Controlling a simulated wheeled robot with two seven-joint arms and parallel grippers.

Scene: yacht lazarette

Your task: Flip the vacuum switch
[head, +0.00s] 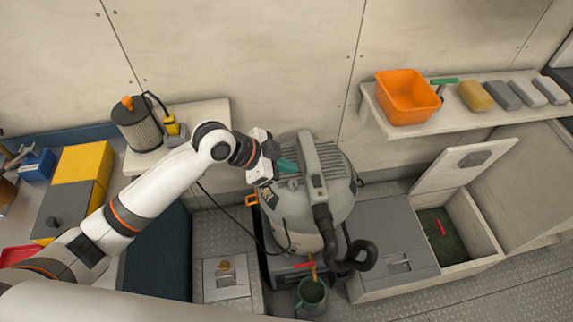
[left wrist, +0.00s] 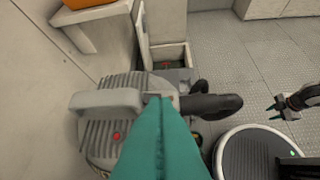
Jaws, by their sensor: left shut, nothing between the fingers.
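The grey vacuum (head: 335,185) with a ribbed top, a light handle and a black hose stands in the middle of the head view. It also fills the left and centre of the left wrist view (left wrist: 92,150). A small round red part (left wrist: 116,137), perhaps its switch, shows on the ribbed top; my gripper hides that side in the head view. My left gripper (head: 288,166) is shut and empty, its teal fingers over the vacuum top beside the handle; contact cannot be told.
A shelf (head: 455,122) with an orange bin (head: 405,97) is on the back wall to the right. A green mug (head: 311,293) stands before the vacuum. An open locker (head: 462,222) is at right. A small shelf at left holds a filter canister (head: 137,125).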

